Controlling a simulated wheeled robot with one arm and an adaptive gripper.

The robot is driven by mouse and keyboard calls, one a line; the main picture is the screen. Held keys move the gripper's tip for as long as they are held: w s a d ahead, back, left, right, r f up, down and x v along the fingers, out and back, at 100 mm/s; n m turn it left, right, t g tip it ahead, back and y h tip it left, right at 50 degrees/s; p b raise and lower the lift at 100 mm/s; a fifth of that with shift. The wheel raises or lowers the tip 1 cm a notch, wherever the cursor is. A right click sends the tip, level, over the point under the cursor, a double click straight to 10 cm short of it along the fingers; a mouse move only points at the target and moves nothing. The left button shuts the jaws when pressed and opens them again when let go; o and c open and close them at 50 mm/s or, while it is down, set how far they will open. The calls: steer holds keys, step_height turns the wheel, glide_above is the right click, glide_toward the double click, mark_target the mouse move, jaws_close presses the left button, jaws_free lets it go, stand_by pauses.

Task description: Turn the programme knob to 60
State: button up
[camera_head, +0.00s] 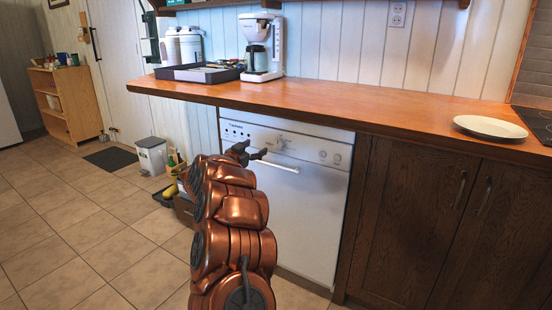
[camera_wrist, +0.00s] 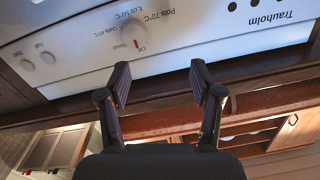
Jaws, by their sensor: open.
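The programme knob (camera_head: 279,143) is a round white dial on the control panel of the white dishwasher (camera_head: 300,215). In the wrist view the panel appears upside down, and the knob (camera_wrist: 134,33) has a red mark pointing at the label "Off". Around it I read Eco 50°C, Pots 70°C and Quick 45°C; I cannot make out a 60. My gripper (camera_head: 257,152) is in front of the panel, left of the knob. In the wrist view my gripper (camera_wrist: 160,76) is open and empty, its fingers apart from the knob, which shows beyond the fingertips and towards the left one.
Two smaller knobs (camera_head: 330,156) sit at the panel's right; they also show in the wrist view (camera_wrist: 38,61). The wooden counter (camera_head: 350,107) overhangs the panel. A coffee maker (camera_head: 262,50), a dark tray (camera_head: 200,74) and a white plate (camera_head: 490,126) stand on it.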

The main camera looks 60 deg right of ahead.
mark_target(278, 145)
steer(key=shift+m+g, duration=0.5)
steer(key=shift+g, duration=0.3)
steer(key=shift+s+d+f+b, duration=0.3)
steer(key=shift+s+d, duration=0.2)
steer(key=shift+d, duration=1.05)
steer(key=shift+s+d+f+b, duration=0.2)
steer(key=shift+s+d+b, duration=0.2)
steer(key=shift+d, duration=1.2)
steer(key=shift+s+d+f+b, duration=0.25)
steer(key=shift+s+d, duration=0.3)
steer(key=shift+d, duration=1)
steer(key=c, duration=1.1)
steer(key=shift+c, duration=0.2)
